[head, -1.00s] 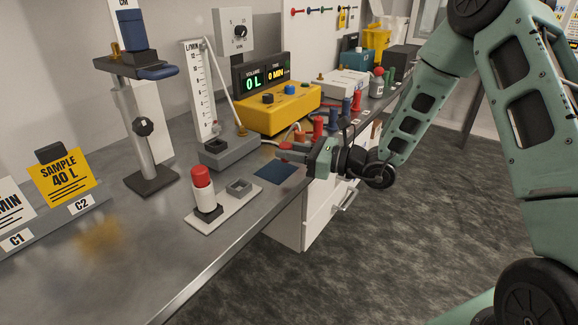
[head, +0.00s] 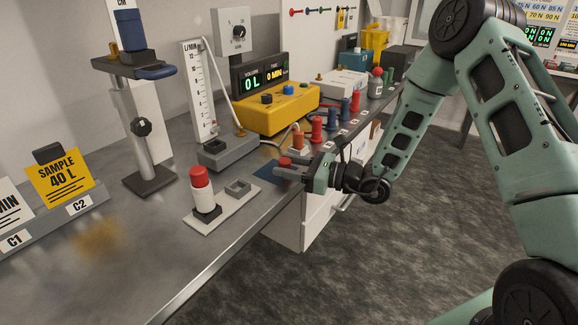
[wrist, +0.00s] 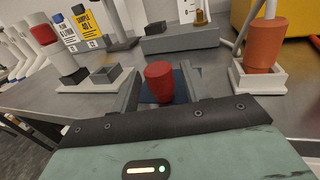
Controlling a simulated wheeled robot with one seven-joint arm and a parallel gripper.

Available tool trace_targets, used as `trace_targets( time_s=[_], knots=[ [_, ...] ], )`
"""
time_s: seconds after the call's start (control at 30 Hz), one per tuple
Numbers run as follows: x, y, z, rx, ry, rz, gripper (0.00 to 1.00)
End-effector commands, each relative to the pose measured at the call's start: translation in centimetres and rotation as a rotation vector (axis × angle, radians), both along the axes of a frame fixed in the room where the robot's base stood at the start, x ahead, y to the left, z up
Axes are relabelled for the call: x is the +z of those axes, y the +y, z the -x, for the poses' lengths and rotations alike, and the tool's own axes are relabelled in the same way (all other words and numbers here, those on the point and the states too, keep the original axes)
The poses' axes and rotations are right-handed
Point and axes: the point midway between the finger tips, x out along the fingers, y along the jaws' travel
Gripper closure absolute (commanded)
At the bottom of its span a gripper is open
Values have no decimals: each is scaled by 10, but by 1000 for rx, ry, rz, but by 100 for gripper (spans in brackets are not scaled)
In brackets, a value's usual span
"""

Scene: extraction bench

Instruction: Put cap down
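The red cap (wrist: 159,84) stands between the two fingers of my gripper (wrist: 160,92) in the wrist view. A gap shows on each side of it, so the fingers are open around it. In the head view the cap (head: 285,161) shows at the tips of my gripper (head: 290,168), low over the bench. The cap appears to rest on the dark blue mat (head: 265,173), which also shows around it in the wrist view (wrist: 182,98). The fingers partly hide the cap's lower part in the head view.
A red-topped white tube (head: 201,192) stands in a white base to the left, beside an empty grey socket (head: 238,187). An orange tube (wrist: 266,45) in a white holder stands close right of my gripper. A flowmeter (head: 201,100) and a yellow pump (head: 277,108) stand behind.

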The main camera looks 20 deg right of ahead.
Motion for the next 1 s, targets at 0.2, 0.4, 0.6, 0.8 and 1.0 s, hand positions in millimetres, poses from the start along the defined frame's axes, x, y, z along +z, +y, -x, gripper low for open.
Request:
trace_targets(
  time_s=[0.2,0.4,0.6,0.8,1.0],
  knots=[
    [3,-7,4,-3,0,1,54],
    [2,-37,28,-5,1,1,54],
    [2,-69,54,-4,1,1,54],
    [3,-88,71,-2,-1,1,54],
    [14,-61,89,131,-23,47,54]
  ],
)
